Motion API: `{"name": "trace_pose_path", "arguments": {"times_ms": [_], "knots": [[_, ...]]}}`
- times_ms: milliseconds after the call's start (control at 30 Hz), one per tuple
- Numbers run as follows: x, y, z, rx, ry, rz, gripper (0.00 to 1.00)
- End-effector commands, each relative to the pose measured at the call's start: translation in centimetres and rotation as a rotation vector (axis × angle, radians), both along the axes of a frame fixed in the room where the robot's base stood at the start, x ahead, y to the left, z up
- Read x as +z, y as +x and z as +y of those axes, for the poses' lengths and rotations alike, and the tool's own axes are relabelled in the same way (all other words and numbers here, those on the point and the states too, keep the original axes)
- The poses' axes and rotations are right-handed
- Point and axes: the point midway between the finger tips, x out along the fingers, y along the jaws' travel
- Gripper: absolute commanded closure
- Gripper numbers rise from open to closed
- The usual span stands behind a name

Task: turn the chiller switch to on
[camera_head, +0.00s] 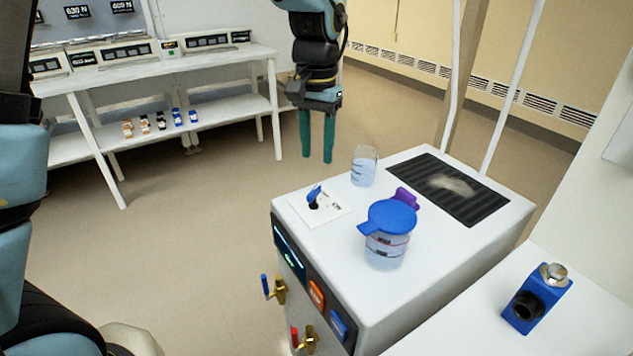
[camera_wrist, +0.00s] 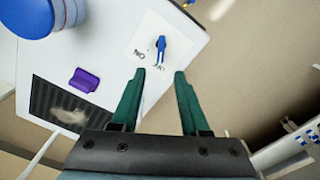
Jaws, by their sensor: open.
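The chiller (camera_head: 455,237) is a white box with a dark front panel. On its top, near the left corner, a white plate (camera_head: 335,212) carries a switch with a blue lever (camera_head: 314,194). In the wrist view the lever (camera_wrist: 160,44) stands just beyond my fingertips, beside an upside-down ON mark; a second mark by it is too small to read. I cannot tell which setting the lever is at. My gripper (camera_head: 317,150) is open and empty, pointing down behind the switch. In the wrist view my green fingers (camera_wrist: 160,75) are apart, with nothing between them.
On the chiller top stand a clear beaker (camera_head: 364,167), a blue-lidded jar (camera_head: 387,245), a purple piece (camera_head: 405,197) and a dark grille (camera_head: 447,187). Brass taps (camera_head: 279,290) stick out in front. A blue device (camera_head: 537,298) sits at right. Floor left of the chiller is clear.

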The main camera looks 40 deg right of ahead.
Motion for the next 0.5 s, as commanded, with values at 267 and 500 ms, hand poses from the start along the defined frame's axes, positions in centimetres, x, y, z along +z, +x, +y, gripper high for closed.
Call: {"name": "trace_pose_path", "arguments": {"times_ms": [267,500], "knots": [[-5.2,0.0,0.1,0.001,0.004,0.002,0.55],[-7.8,0.0,0.1,0.001,0.002,0.001,0.55]]}}
